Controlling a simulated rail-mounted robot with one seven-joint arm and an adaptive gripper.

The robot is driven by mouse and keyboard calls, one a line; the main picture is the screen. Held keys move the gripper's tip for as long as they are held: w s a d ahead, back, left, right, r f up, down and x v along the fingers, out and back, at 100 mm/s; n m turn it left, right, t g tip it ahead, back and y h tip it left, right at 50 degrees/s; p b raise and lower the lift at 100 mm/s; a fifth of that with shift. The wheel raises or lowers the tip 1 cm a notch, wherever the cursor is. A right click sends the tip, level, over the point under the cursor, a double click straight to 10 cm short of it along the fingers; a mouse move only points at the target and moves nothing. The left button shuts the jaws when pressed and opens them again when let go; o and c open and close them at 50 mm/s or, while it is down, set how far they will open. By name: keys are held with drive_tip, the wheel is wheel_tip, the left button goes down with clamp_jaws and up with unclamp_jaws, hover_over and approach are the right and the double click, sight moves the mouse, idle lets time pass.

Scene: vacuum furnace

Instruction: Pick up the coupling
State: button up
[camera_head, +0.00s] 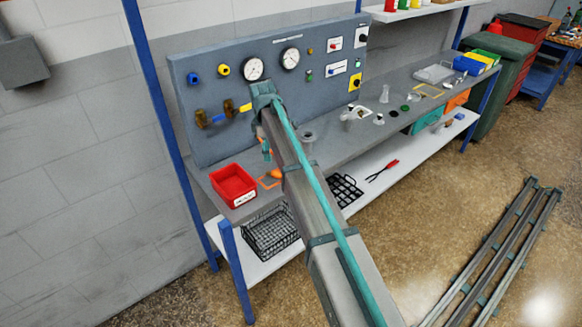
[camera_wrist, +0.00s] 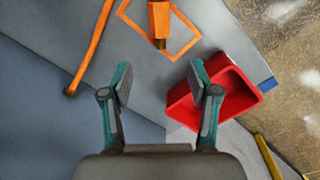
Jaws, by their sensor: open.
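I cannot tell for certain which part is the coupling. A grey flanged round part (camera_head: 307,136) stands on the bench just right of my arm in the head view; it may be the coupling. In the wrist view an orange piece with a dark tip (camera_wrist: 158,18) lies over an orange square outline (camera_wrist: 186,46) on the bench. My gripper (camera_wrist: 160,78) is open and empty above the bench, below the outline in the picture. In the head view my arm mostly hides it.
A red bin (camera_head: 233,183) sits at the bench's left end; in the wrist view it (camera_wrist: 243,92) lies behind the right finger. An orange rod-like piece (camera_wrist: 92,48) is upper left there. The gauge panel (camera_head: 215,85) rises behind the bench. A wire basket (camera_head: 271,231) is on the lower shelf.

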drive_tip(key=d, duration=0.2)
drive_tip(key=p, duration=0.2)
hover_over(277, 172)
drive_tip(key=shift+g, duration=0.3)
drive_tip(key=f, duration=0.5)
drive_tip(key=shift+w+a, duration=0.15)
drive_tip(key=shift+w, duration=0.1)
drive_tip(key=shift+s+f+p, duration=0.1)
drive_tip(key=shift+f+p, duration=0.45)
drive_tip(key=shift+f, duration=0.15)
drive_tip(key=shift+f+p, duration=0.7)
drive_tip(key=shift+f, duration=1.2)
clamp_jaws()
